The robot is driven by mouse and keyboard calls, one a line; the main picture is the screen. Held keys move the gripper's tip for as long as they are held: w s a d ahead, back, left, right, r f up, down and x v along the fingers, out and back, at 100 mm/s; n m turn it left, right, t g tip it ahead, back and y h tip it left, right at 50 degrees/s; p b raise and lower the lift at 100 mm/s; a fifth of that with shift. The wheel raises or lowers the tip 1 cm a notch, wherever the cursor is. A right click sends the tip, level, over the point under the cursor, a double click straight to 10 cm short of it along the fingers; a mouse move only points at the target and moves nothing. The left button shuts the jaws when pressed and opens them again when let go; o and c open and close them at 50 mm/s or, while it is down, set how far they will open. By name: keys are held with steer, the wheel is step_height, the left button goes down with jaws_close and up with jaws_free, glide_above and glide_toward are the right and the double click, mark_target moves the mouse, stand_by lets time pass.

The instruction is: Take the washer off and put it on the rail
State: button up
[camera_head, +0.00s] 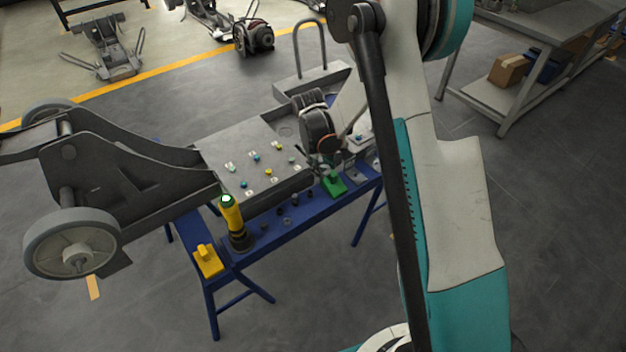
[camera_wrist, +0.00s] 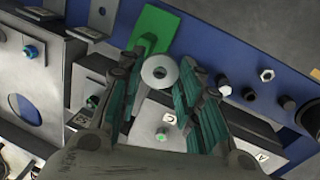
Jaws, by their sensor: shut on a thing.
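A round grey washer (camera_wrist: 158,71) with a centre hole sits between the green-padded fingertips of my gripper (camera_wrist: 158,82) in the wrist view. The fingers are closed on its edges. Below it, a plate marked C (camera_wrist: 165,118) carries a small green-tipped stud (camera_wrist: 162,134), clear of the washer. The blue rail (camera_wrist: 225,48) runs along the far side in the wrist view. In the head view my gripper (camera_head: 326,168) is over the right end of the blue rail (camera_head: 285,217), and the washer cannot be made out there.
A green block (camera_wrist: 153,30) lies on the rail just beyond the washer. Several bolts and nuts (camera_wrist: 266,75) sit along the rail. A yellow-and-black driver (camera_head: 233,222) stands at the rail's left, near a yellow block (camera_head: 208,261). The chassis plate (camera_head: 240,150) carries several coloured fasteners.

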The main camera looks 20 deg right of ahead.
steer(key=y, duration=0.2)
glide_toward(313, 207)
steer(key=shift+m+g, duration=0.3)
steer(key=shift+g, duration=0.1)
steer(key=shift+w+d+f+b, duration=0.1)
steer(key=shift+w+f+b, duration=0.1)
steer(key=shift+f+b, duration=1)
steer(key=shift+w+f+b, duration=0.2)
steer(key=shift+f+b, duration=0.5)
steer(key=shift+f, duration=1)
steer(key=shift+f, duration=0.4)
steer(key=o, duration=1)
